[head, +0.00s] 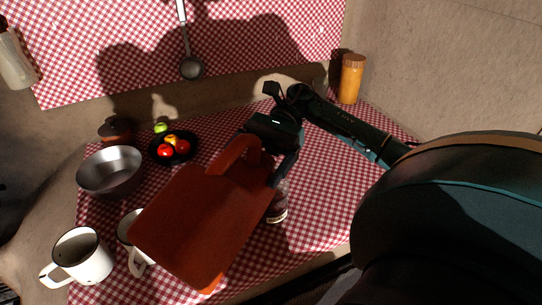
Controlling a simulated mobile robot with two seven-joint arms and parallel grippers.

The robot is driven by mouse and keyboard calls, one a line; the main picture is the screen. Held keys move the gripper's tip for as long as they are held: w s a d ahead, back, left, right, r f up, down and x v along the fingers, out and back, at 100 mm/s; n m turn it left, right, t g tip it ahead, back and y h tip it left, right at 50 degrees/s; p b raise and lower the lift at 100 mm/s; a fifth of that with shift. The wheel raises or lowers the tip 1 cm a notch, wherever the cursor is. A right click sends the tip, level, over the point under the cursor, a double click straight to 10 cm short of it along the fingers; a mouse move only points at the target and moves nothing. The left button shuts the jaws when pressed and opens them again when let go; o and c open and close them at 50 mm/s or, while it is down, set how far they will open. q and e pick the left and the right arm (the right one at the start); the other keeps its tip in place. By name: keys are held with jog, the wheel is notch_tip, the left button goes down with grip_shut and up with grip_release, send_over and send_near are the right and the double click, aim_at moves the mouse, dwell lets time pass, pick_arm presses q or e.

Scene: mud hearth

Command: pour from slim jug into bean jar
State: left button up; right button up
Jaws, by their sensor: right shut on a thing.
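The slim jug (205,222), a red-brown vessel with a loop handle, is held up in front of the table in the head view. My right gripper (268,150) is shut on it at the handle, and the jug is tilted toward the lower left. Behind the jug's right edge, a jar (279,204) that looks like the bean jar stands on the checked cloth. The jug and gripper hide much of it, and its mouth and contents cannot be made out. No stream from the jug shows. My left gripper is not in view.
White enamel mugs (82,255) stand at the front left, one partly behind the jug. A metal bowl (110,172), a dark fruit bowl (160,153) and a small brown pot (115,128) sit farther back. An orange jar (351,80) stands back right. Cloth right of the jug is clear.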

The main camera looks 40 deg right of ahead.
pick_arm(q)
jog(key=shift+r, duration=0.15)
pick_arm(e)
jog(key=shift+d+r, duration=0.15)
jog(key=shift+r, duration=0.2)
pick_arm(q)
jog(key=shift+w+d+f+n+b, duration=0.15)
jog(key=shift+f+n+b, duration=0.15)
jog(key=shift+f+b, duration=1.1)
pick_arm(e)
jog(key=shift+w+d+f+y, duration=0.2)
jog(key=shift+f+y, duration=0.25)
jog(key=shift+y, duration=0.55)
dwell(0.6)
